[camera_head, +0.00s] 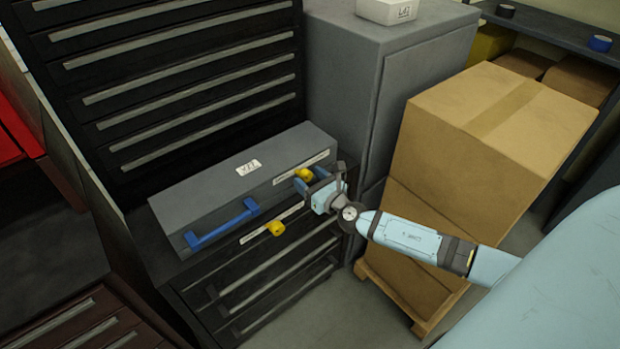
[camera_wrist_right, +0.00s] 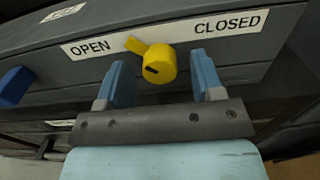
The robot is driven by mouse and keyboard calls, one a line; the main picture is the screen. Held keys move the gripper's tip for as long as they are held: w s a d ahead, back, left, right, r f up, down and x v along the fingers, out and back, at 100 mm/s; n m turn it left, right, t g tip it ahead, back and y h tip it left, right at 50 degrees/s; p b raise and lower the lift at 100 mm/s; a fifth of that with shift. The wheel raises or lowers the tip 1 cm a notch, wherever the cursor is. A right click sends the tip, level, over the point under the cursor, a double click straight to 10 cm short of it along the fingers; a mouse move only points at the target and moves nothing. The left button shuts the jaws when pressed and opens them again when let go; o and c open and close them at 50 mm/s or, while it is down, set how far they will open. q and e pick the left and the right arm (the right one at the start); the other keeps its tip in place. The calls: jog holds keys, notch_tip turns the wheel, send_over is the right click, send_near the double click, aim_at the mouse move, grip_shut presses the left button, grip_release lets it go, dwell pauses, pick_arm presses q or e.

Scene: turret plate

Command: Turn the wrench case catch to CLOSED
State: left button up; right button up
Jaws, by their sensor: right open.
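The grey case (camera_head: 255,165) with a blue handle (camera_head: 222,225) sits on a black drawer cabinet. A yellow catch (camera_head: 304,174) is on its front, near the right end. In the right wrist view the yellow catch (camera_wrist_right: 158,65) sits between the words OPEN (camera_wrist_right: 90,48) and CLOSED (camera_wrist_right: 227,24), its pointer tab aimed up-left towards OPEN. My right gripper (camera_head: 314,184) is at the catch. In the wrist view the right gripper (camera_wrist_right: 160,78) is open, one finger to each side of the catch; contact cannot be told. My left gripper is not in view.
A second yellow knob (camera_head: 276,228) is lower on the front, left of my right gripper. A tall grey cabinet (camera_head: 345,80) stands behind. Cardboard boxes (camera_head: 490,130) on a pallet (camera_head: 405,300) stand at right, close to my arm.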

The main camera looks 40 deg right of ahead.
jog(key=c, duration=0.9)
jog(key=shift+c, duration=0.2)
